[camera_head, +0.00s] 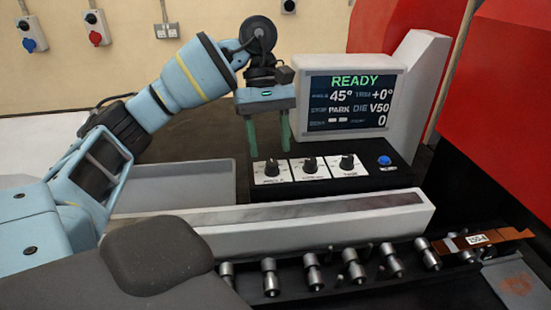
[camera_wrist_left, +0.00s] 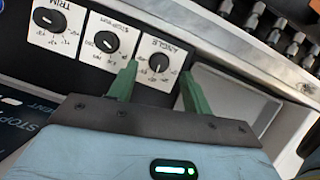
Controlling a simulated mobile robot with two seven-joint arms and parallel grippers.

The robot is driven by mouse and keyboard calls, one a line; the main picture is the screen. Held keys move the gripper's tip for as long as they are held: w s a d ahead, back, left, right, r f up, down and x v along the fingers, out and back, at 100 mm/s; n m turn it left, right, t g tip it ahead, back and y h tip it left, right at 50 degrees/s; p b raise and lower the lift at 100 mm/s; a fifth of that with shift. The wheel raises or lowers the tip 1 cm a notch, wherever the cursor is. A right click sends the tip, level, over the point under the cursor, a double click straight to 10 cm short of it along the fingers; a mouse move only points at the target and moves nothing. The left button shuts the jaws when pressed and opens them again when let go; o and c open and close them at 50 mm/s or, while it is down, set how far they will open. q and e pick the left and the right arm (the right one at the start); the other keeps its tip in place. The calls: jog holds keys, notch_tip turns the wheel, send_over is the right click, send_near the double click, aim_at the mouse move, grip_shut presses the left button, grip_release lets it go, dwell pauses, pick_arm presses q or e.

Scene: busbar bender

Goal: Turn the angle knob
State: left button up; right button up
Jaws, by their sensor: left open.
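The angle knob (camera_head: 271,168) is a black knob on a white dial plate, leftmost of three on the black control box (camera_head: 400,178). In the left wrist view the angle knob (camera_wrist_left: 158,63) shows upside down with its label "ANGLE". My left gripper (camera_head: 270,151) is open, pointing down just above it. In the left wrist view the green fingers of my left gripper (camera_wrist_left: 159,70) appear on either side of the knob with gaps; contact is not visible. The display (camera_head: 349,102) reads READY, 45°, trim +0°, PARK, die V50. My right gripper is not in view.
The stop knob (camera_head: 310,165) and trim knob (camera_head: 347,163) sit to the right, then a blue button (camera_head: 384,160). A grey tray (camera_head: 180,190) lies left of the box.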

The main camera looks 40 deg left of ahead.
aim_at(272, 162)
pick_arm(q)
jog(key=shift+x, duration=1.2)
jog(key=shift+f+b, duration=0.3)
jog(key=shift+b, duration=0.05)
jog(key=shift+s+d+f, duration=0.15)
jog(key=shift+f, duration=0.05)
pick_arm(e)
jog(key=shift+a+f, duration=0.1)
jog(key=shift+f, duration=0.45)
pick_arm(q)
jog(key=c, duration=1)
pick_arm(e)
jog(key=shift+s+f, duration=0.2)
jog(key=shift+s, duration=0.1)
